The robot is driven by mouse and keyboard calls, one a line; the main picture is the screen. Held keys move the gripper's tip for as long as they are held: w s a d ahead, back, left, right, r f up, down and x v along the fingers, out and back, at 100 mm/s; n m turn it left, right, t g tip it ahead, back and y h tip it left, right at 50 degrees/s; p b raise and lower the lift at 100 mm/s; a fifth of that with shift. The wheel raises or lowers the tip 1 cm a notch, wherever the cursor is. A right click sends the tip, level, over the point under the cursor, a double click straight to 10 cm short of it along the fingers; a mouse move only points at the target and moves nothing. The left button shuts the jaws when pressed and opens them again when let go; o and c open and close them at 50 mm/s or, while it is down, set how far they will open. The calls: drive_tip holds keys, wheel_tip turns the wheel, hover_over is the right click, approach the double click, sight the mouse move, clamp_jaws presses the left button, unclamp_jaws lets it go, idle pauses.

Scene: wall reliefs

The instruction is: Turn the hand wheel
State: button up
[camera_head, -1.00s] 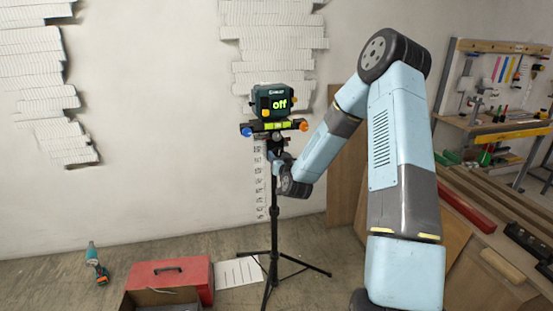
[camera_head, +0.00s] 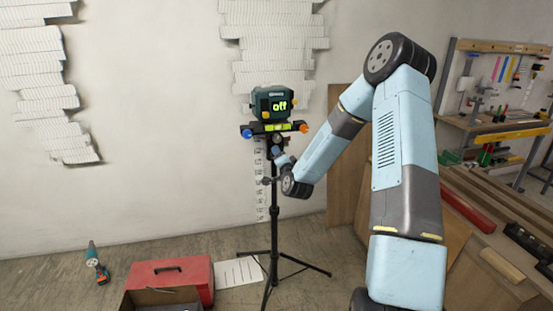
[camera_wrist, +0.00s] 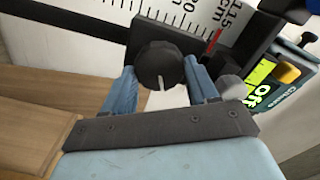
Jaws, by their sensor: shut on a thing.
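The hand wheel (camera_wrist: 165,62) is a dark round knob with a white mark, in the wrist view. It sits on a dark mount beside a printed centimetre scale (camera_wrist: 200,18) with a red pointer. My gripper (camera_wrist: 162,80) has its blue fingers on both sides of the wheel and is shut on it. In the head view my gripper (camera_head: 279,156) reaches the black tripod (camera_head: 274,215) just below the device. The wheel is hard to make out there. The green-black device (camera_head: 272,103) on top reads "off".
A yellow-green level with blue and orange ends (camera_head: 276,128) lies under the device. A red toolbox (camera_head: 172,279) and a drill (camera_head: 96,262) are on the floor at left. A workbench (camera_head: 500,125) and boards stand at right. Floor behind the drill is clear.

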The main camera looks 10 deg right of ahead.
drive_tip(key=m, duration=0.5)
drive_tip(key=shift+w+d, duration=0.1)
drive_tip(key=shift+d, duration=0.25)
drive_tip(key=shift+d+f, duration=0.1)
idle(0.3)
drive_tip(key=o, duration=1)
drive_tip(key=shift+a, duration=0.2)
drive_tip(key=s, duration=1.4)
drive_tip(key=shift+f, duration=0.1)
